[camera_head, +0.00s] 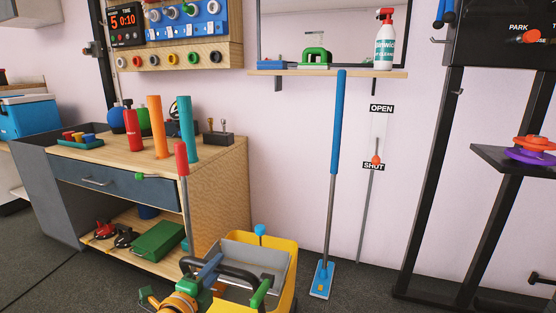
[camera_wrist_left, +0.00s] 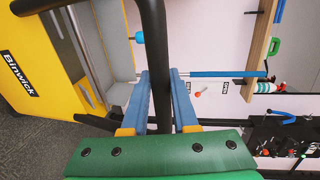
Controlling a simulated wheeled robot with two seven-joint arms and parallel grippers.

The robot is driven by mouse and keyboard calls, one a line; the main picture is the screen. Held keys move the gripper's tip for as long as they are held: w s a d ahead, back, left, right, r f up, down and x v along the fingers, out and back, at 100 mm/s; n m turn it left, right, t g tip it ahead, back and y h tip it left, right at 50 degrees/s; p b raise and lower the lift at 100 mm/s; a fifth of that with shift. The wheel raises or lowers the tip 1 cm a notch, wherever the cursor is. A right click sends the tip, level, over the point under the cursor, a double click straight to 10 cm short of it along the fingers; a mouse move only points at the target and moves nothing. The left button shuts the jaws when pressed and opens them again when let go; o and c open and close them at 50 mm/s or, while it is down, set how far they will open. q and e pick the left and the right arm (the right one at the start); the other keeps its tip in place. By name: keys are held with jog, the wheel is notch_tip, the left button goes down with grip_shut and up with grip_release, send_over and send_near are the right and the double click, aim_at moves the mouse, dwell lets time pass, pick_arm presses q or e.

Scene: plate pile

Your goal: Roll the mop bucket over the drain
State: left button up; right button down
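The yellow mop bucket (camera_head: 283,277) stands at the bottom middle of the head view, with a grey wringer and a black push handle (camera_head: 240,270). Its yellow side with a "Binwick" label (camera_wrist_left: 30,85) fills the left of the left wrist view. My left gripper (camera_head: 211,265) is at the handle, on the bucket's near left side. In the left wrist view its blue fingers (camera_wrist_left: 161,85) lie on both sides of the black handle bar (camera_wrist_left: 157,40), closed on it. My right gripper is out of view. No drain shows in either view.
A wooden workbench (camera_head: 215,190) with tools stands behind left of the bucket. A blue-handled mop (camera_head: 335,120) leans against the wall shelf (camera_head: 330,73). A black metal stand (camera_head: 433,190) is at the right. Grey floor (camera_head: 350,295) is bare right of the bucket.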

pick_arm(q)
grip_shut()
jog(key=shift+p+v, duration=0.55)
jog(key=shift+v, duration=0.25)
